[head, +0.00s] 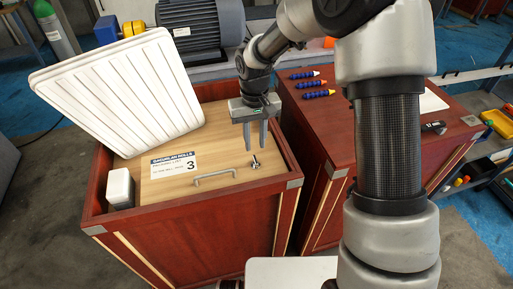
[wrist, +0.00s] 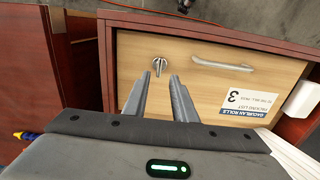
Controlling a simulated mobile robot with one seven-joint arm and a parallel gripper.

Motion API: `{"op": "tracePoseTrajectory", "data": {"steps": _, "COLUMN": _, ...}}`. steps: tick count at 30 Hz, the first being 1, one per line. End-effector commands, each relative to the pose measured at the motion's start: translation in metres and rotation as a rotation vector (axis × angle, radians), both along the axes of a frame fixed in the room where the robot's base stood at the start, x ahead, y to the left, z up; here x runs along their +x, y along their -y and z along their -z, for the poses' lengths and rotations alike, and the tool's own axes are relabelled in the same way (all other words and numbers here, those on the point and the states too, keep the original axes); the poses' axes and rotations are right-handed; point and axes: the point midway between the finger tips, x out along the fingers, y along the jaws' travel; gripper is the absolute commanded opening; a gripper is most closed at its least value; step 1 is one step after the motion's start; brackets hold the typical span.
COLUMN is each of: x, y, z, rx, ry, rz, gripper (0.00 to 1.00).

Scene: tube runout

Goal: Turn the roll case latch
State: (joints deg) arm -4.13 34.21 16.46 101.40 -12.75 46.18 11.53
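The roll case (head: 200,226) is a red-brown wooden box with a light wood lid (head: 217,146) set inside its rim. The latch (head: 254,161) is a small metal turn-piece on the lid, right of the bar handle (head: 214,177). In the wrist view the latch (wrist: 159,65) lies ahead of the fingertips, near the lid's left end. My gripper (head: 256,149) is above the lid beside the latch, fingers pointing down. In the wrist view my gripper (wrist: 160,78) has its two fingers apart with nothing between them. The fingers look apart from the latch.
A white ribbed panel (head: 120,90) leans over the case's back left. A white block (head: 121,188) stands at its left rim. A label (head: 174,164) marked 3 lies on the lid. A second red case (head: 325,125) with several blue-and-coloured tubes (head: 305,75) stands close on the right.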

Motion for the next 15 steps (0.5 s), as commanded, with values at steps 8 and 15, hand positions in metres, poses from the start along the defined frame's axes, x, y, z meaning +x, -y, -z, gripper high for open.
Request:
{"op": "tracePoseTrajectory", "data": {"steps": 8, "x": 0.0, "y": 0.001, "z": 0.039, "rx": 0.0, "ry": -0.001, "rz": 0.001, "gripper": 0.25}}
{"op": "tracePoseTrajectory", "data": {"steps": 15, "x": -0.001, "y": 0.001, "z": 0.068, "rx": -0.001, "ry": -0.002, "rz": 0.001, "gripper": 0.25}}
